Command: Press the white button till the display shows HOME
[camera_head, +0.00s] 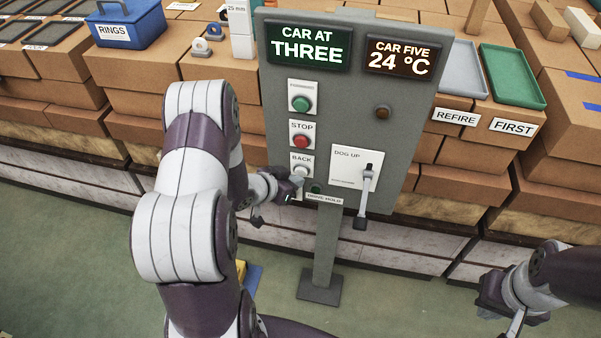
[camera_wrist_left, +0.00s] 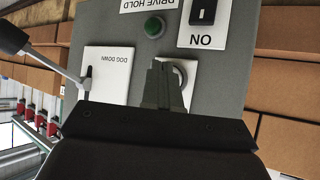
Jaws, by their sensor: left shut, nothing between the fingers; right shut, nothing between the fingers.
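The grey control panel (camera_head: 340,95) stands on a post. Its green display (camera_head: 308,45) reads CAR AT THREE. The white button (camera_head: 301,170) sits on the white plate labelled BACK, below the red STOP button (camera_head: 301,141) and the green button (camera_head: 301,103). My left gripper (camera_head: 295,184) is shut and empty at the panel, just below and in front of the white button. In the left wrist view its fingers (camera_wrist_left: 164,82) partly cover the white button (camera_wrist_left: 181,76); contact cannot be told. My right gripper (camera_head: 507,310) is shut and empty at lower right, away from the panel.
An amber display (camera_head: 402,57) reads CAR FIVE 24 °C. A lever (camera_head: 365,195) on a DOG UP plate projects right of the white button. A small green button (camera_head: 315,188) and a switch (camera_wrist_left: 203,12) lie close by.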

